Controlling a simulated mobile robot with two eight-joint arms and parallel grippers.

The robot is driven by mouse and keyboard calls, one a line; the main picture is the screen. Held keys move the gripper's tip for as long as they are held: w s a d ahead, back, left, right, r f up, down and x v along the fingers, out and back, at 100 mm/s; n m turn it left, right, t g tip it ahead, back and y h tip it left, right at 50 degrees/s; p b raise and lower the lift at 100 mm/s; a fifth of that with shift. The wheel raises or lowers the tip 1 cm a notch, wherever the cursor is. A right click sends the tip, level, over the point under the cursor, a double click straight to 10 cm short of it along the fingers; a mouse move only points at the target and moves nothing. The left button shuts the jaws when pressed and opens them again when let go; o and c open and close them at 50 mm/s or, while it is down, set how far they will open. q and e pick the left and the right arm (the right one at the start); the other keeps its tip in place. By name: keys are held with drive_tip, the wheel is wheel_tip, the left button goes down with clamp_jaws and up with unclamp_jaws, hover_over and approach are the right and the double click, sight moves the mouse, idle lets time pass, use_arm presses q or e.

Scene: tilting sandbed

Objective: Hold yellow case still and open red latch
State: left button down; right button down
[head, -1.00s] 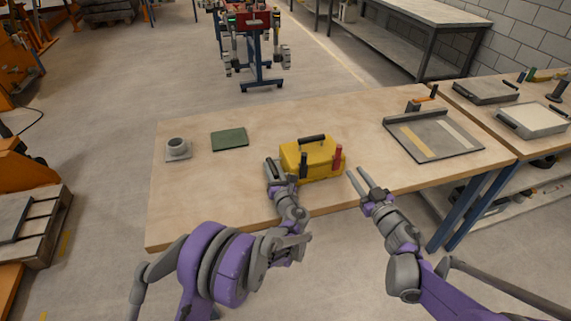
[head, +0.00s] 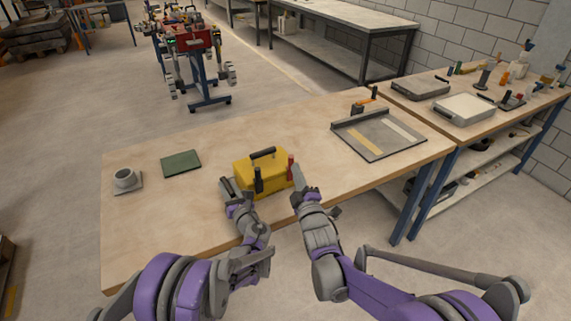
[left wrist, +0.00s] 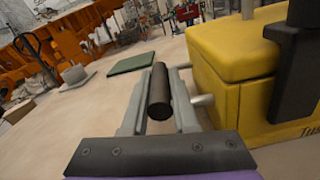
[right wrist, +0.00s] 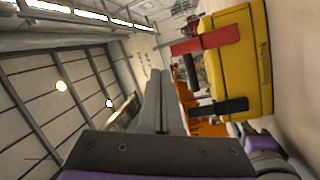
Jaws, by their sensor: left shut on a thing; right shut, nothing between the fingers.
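The yellow case (head: 273,184) stands on the workbench with its lid down and a black handle (head: 263,153) on top. A red latch (head: 290,167) stands upright at its front right, and a black latch (head: 258,180) at its front left. My left gripper (head: 230,187) is shut on the dark round side handle (left wrist: 159,92) at the case's left end. My right gripper (head: 298,193) is shut and empty, just in front of and below the red latch. In the right wrist view the red latch (right wrist: 206,42) appears apart from the closed fingers (right wrist: 158,100).
A green pad (head: 181,163) and a grey cup-like part on a plate (head: 126,180) lie left of the case. A grey framed board (head: 378,136) lies to the right.

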sight(281, 171)
drive_tip(key=shift+s+a+f+n+g+h, duration=0.15)
drive_tip(key=shift+a+f+n+g, duration=0.1)
drive_tip(key=shift+a+f+n, duration=0.4)
drive_tip(key=shift+s+a+f+n+g+h, duration=0.1)
drive_tip(key=shift+s+a+f+n+g, duration=0.15)
drive_tip(key=shift+a+n, duration=0.7)
drive_tip(key=shift+s+a+f+n+g+h, duration=0.1)
drive_tip(key=shift+a+f+n+g+h, duration=0.1)
drive_tip(key=shift+a+f+n, duration=0.6)
drive_tip(key=shift+w+d+r, duration=0.1)
drive_tip(key=shift+r, duration=0.15)
drive_tip(key=x, duration=1)
drive_tip(key=shift+s+d, duration=0.25)
drive_tip(key=shift+d, duration=0.3)
drive_tip(key=shift+s+d, duration=0.3)
drive_tip(key=shift+d, duration=0.25)
drive_tip(key=shift+s+d, duration=0.35)
drive_tip(key=shift+d, duration=0.35)
